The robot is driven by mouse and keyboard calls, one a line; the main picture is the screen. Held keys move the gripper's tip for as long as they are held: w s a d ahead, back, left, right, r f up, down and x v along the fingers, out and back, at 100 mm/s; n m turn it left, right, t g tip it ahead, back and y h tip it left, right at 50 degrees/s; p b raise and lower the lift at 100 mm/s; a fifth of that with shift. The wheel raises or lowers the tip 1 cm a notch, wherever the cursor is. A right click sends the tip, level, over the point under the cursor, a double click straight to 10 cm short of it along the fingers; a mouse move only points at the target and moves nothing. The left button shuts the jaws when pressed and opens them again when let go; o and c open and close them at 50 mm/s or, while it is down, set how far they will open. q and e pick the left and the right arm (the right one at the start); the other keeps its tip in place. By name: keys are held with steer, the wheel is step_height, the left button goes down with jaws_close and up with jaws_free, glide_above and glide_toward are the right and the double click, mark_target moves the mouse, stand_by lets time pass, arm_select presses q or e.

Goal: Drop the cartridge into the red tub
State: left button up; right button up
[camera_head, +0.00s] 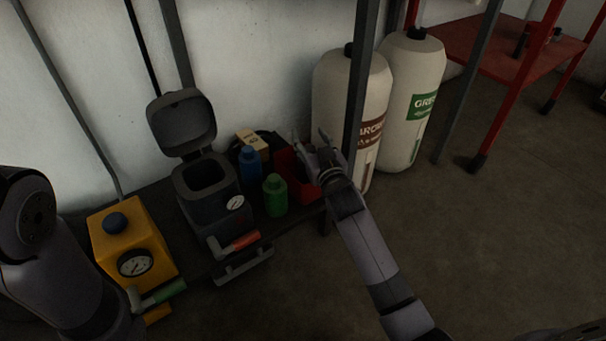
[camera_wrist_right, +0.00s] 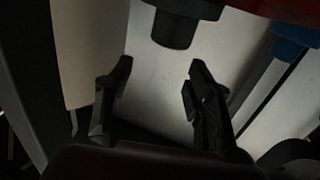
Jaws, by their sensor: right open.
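The red tub (camera_head: 284,172) stands on the low dark bench, partly hidden by my right gripper (camera_head: 310,138). That gripper is open, its fingertips over the tub's right side and near the wall. In the right wrist view the fingers (camera_wrist_right: 159,76) are apart with nothing between them. A dark stepped cylinder (camera_wrist_right: 172,30) shows just beyond the fingertips there; I cannot tell whether it is the cartridge. A red edge (camera_wrist_right: 285,8) shows at the top right of that view. I cannot make out the cartridge in the head view. My left gripper is not in view.
Blue (camera_head: 250,163) and green (camera_head: 275,196) bottles and a beige box (camera_head: 252,141) stand left of the tub. Further left are an open-lidded dark machine (camera_head: 205,205) and a yellow unit (camera_head: 130,240). White tanks (camera_head: 415,90) and a thin dark post (camera_head: 358,90) stand right.

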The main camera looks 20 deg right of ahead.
steer(key=shift+r, duration=0.3)
step_height(320, 180, up, 9)
steer(key=shift+r, duration=0.2)
stand_by(0.3)
